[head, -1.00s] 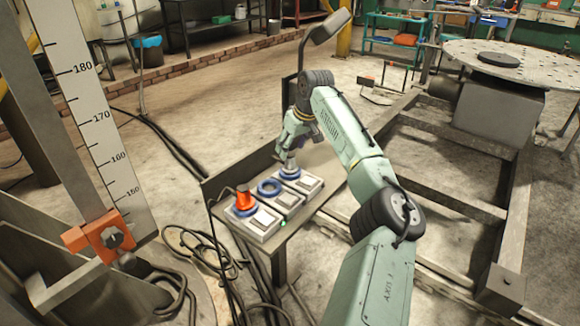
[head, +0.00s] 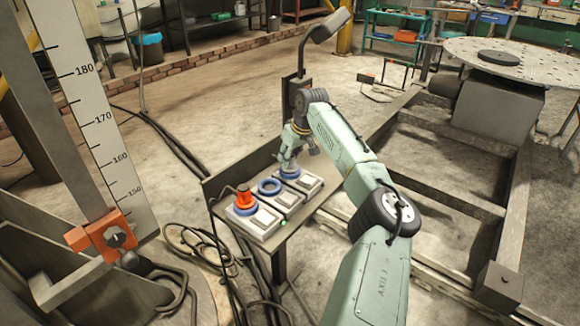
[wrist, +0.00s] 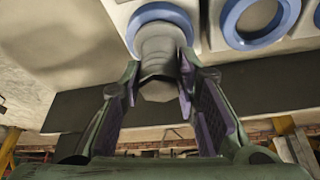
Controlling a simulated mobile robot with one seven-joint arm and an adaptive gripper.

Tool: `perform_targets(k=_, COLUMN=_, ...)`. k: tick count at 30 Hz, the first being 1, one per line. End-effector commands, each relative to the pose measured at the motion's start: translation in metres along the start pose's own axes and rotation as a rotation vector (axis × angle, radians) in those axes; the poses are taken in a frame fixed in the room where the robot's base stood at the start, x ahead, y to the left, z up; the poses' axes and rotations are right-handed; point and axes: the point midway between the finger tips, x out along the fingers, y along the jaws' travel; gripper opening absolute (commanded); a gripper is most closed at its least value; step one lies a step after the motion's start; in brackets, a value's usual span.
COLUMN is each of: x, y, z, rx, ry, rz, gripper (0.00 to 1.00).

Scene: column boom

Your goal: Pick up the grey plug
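The grey plug (wrist: 160,60) stands in a blue ring on the farthest of the pale boxes in a row on a dark bench. In the wrist view it reaches down between the fingers of my gripper (wrist: 158,82). The fingers are spread on either side of it, the right one very near or touching its edge. In the head view my gripper (head: 298,158) is low over the ring (head: 289,173), and the plug is mostly hidden by the fingers. I see no clear grip on the plug.
An orange plug (head: 245,197) stands in the nearest box's ring. The middle box has an empty blue ring (head: 269,187). A dark upright panel (head: 235,175) runs along the bench's left edge, and a lamp (head: 325,27) rises behind my gripper. Cables lie on the floor.

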Motion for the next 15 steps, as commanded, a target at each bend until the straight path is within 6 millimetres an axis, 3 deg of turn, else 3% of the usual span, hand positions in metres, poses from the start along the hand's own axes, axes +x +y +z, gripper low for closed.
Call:
perform_targets(k=11, x=-0.0001, y=-0.0002, z=-0.0001, rx=0.000, ry=0.000, rz=0.000, gripper=0.01)
perform_targets(k=15, x=-0.0005, y=-0.0002, z=-0.0005, rx=0.000, ry=0.001, rz=0.000, gripper=0.00)
